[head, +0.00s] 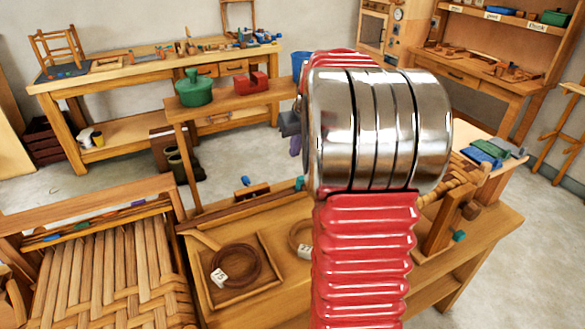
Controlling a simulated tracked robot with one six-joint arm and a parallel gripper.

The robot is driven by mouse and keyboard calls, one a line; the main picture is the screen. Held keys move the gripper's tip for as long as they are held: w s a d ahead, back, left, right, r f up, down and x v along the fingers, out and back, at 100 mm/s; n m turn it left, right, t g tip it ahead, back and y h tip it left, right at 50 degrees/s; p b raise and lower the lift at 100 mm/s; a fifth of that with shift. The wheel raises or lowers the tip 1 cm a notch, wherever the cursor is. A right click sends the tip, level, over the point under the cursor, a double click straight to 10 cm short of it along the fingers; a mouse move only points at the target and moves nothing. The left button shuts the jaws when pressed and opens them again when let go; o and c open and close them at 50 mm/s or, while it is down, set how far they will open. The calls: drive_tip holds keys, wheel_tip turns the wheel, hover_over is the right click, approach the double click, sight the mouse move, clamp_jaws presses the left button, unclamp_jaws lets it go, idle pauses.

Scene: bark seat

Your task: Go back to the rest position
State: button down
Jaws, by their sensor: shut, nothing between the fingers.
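My arm, with red ribbed sleeves and a shiny metal joint, rises through the middle of the head view and hides much of the bench behind it. At the left edge of the metal joint a small grey block with a purple tip shows; it appears to be my gripper (294,143). It points downward, is mostly hidden by the joint, and holds nothing that I can see. It hangs over the area between the small raised shelf and the workbench below.
A workbench (200,290) stands in front, with a tray (256,299) holding a brown coil (236,264). A woven seat (110,265) is at left. A green pot (194,90) and red block (252,85) stand on a raised shelf (228,103).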

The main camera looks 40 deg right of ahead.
idle(0.3)
drive_tip(key=s+a+r+n, duration=0.1)
drive_tip(key=s+a+r, duration=0.2)
drive_tip(key=a, duration=0.8)
drive_tip(key=s+a+r, duration=0.2)
drive_tip(key=s+a, duration=0.1)
drive_tip(key=a, duration=0.7)
drive_tip(key=s+a+f+n+t+y, duration=0.1)
drive_tip(key=s+a+f+n, duration=0.1)
drive_tip(key=s+a, duration=1.3)
drive_tip(key=shift+a+f, duration=0.25)
drive_tip(key=shift+f, duration=0.45)
